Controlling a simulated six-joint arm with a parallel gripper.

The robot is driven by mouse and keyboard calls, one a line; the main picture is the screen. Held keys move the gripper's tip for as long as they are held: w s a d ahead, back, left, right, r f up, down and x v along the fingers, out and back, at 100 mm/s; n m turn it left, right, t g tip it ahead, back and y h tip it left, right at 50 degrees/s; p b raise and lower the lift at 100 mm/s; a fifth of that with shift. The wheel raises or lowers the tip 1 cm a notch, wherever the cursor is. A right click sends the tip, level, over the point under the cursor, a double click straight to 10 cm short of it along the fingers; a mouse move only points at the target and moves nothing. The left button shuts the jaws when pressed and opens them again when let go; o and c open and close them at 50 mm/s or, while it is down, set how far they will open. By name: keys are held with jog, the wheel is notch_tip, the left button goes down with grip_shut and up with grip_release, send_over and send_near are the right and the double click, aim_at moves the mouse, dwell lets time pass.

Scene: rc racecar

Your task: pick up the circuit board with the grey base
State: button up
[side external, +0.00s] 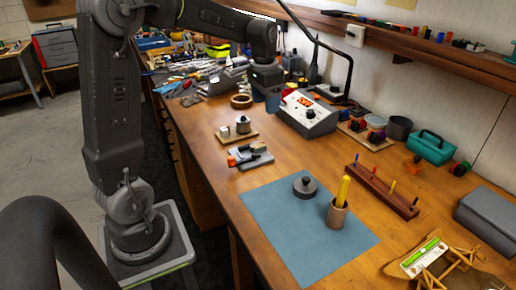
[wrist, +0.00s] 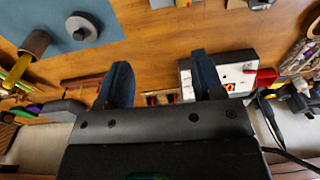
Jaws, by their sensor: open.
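My gripper (side external: 266,101) points down above the bench, farther back than the grey base. In the wrist view my gripper (wrist: 162,80) is open, with nothing between its two dark fingers.
A grey device with a red display (side external: 306,113) stands right of my gripper. A wooden ring (side external: 241,101) and a small board with metal cylinders (side external: 237,132) lie nearby. The blue mat (side external: 290,235) bears a dark round part (side external: 305,187) and a cup with a yellow tool (side external: 338,214).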

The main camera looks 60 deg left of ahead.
jog(key=g, duration=0.1)
send_over(261, 145)
notch_tip(261, 145, down, 3)
notch_tip(261, 145, down, 14)
jog(key=shift+w+r, duration=0.1)
jog(key=shift+w, duration=0.05)
dwell(0.3)
jog(key=c, duration=1)
jog(key=shift+r, duration=0.1)
